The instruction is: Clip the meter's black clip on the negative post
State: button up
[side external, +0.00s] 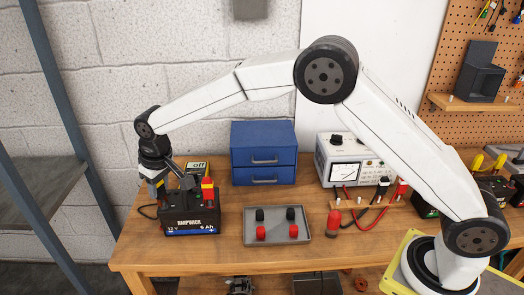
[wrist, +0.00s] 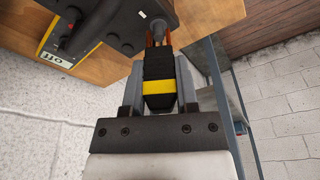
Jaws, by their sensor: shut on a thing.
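My gripper (side external: 158,184) is low at the left side of the black 12 V battery (side external: 190,212). In the wrist view my gripper (wrist: 160,82) is shut on a black clip with a yellow band (wrist: 158,70); its coppery jaws point away from me. A red clip (side external: 208,188) stands on the battery's right side. The meter (side external: 352,160) is a pale box with a dial. A black clip (side external: 383,184) and a red clip (side external: 402,187) sit on the wooden rack before it.
A yellow box marked off (side external: 198,165) stands behind the battery; it shows in the wrist view too (wrist: 58,55). A grey tray (side external: 277,240) holds black and red caps. Blue drawers (side external: 263,157) stand at the back. A red cylinder (side external: 333,224) stands right of the tray.

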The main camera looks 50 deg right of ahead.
jog(key=shift+f, duration=0.25)
jog(key=o, duration=1)
jog(key=shift+c, duration=0.2)
jog(key=shift+w+a+v, duration=0.1)
jog(key=shift+w+v, duration=0.2)
jog(key=shift+v, duration=1.1)
jog(key=shift+w+a+v, duration=0.1)
jog(key=shift+w+v, duration=0.2)
jog(key=shift+v, duration=1.1)
jog(key=shift+w+v, duration=0.25)
jog(key=shift+v, duration=1.15)
jog(key=shift+r, duration=0.2)
